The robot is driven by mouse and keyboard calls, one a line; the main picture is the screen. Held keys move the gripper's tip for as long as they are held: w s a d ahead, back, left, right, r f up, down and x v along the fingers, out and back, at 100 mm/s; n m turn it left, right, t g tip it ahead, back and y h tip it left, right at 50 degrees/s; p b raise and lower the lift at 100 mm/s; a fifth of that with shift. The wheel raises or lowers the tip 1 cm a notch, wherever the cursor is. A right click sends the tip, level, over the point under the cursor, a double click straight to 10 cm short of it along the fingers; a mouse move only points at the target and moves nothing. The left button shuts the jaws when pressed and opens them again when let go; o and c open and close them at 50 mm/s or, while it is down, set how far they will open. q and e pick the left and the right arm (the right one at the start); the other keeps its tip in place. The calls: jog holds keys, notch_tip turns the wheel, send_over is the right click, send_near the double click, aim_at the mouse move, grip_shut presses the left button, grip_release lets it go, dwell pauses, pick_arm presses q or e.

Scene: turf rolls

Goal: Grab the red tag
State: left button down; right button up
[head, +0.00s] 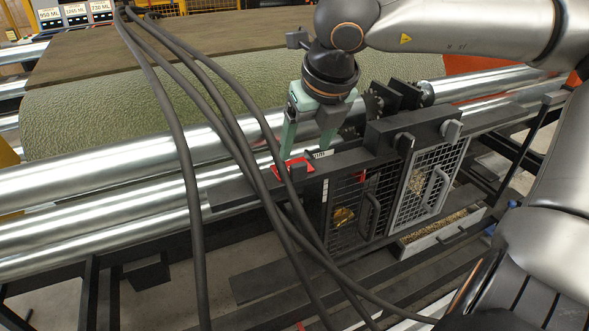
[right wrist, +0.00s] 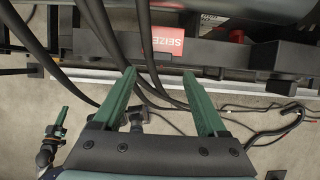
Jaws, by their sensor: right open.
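The red tag (head: 294,165) lies at the dark rail by the mesh guards, partly hidden by a hose and my gripper. My right gripper (head: 306,148) is open and points down close to the tag. In the right wrist view its green fingers (right wrist: 159,74) are apart with nothing between them, and the tag appears beyond the tips. What looks like my left gripper (right wrist: 60,122) shows small and edge-on at the lower left of that view.
Several black hoses (head: 187,150) hang across the rail beside my right gripper. Mesh guards (head: 420,182) stand right of the tag. Shiny rollers (head: 105,180) and a green turf roll (head: 105,110) lie behind and to the left.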

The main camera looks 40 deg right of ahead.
aim_at(301, 167)
jog(key=shift+x, duration=3.25)
jog(key=shift+d, duration=0.15)
grip_shut()
